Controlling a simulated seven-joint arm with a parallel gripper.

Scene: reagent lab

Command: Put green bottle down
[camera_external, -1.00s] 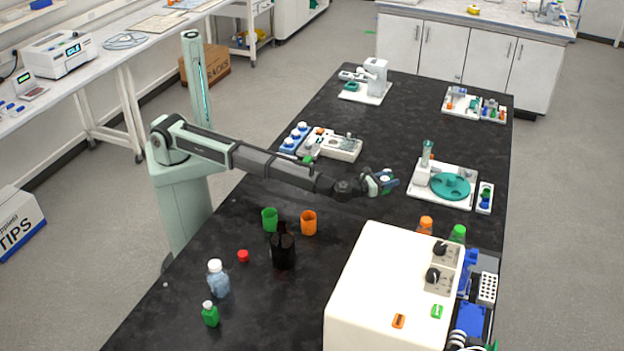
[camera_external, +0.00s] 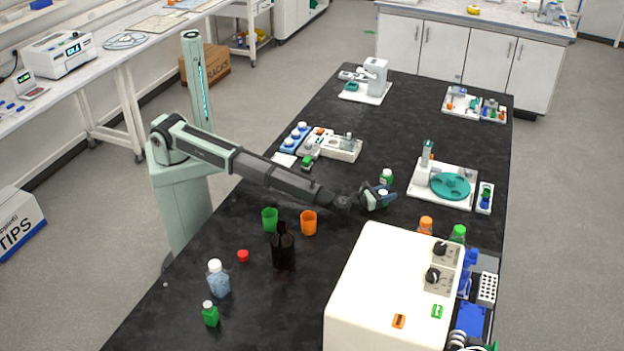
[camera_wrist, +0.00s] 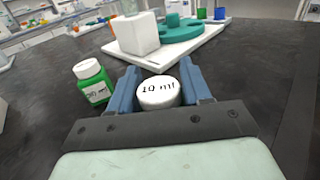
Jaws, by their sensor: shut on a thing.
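My gripper (camera_external: 379,198) is low over the black bench, left of the white stand with the teal disc. In the wrist view its blue fingers (camera_wrist: 159,88) are shut on a bottle with a white cap marked "10 ml" (camera_wrist: 158,92). The body of this held bottle is hidden below its cap. Another green bottle (camera_wrist: 92,82) with a white cap and a white label stands just left of the fingers, apart from them. It also shows behind my gripper in the external view (camera_external: 386,177). A small green bottle (camera_external: 210,315) stands at the front left.
The white stand with a teal disc (camera_external: 450,186) is to the right. A large cream machine (camera_external: 385,290) stands in front of the gripper. Green (camera_external: 270,219) and orange (camera_external: 308,223) cups and dark bottles (camera_external: 283,252) are to the left.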

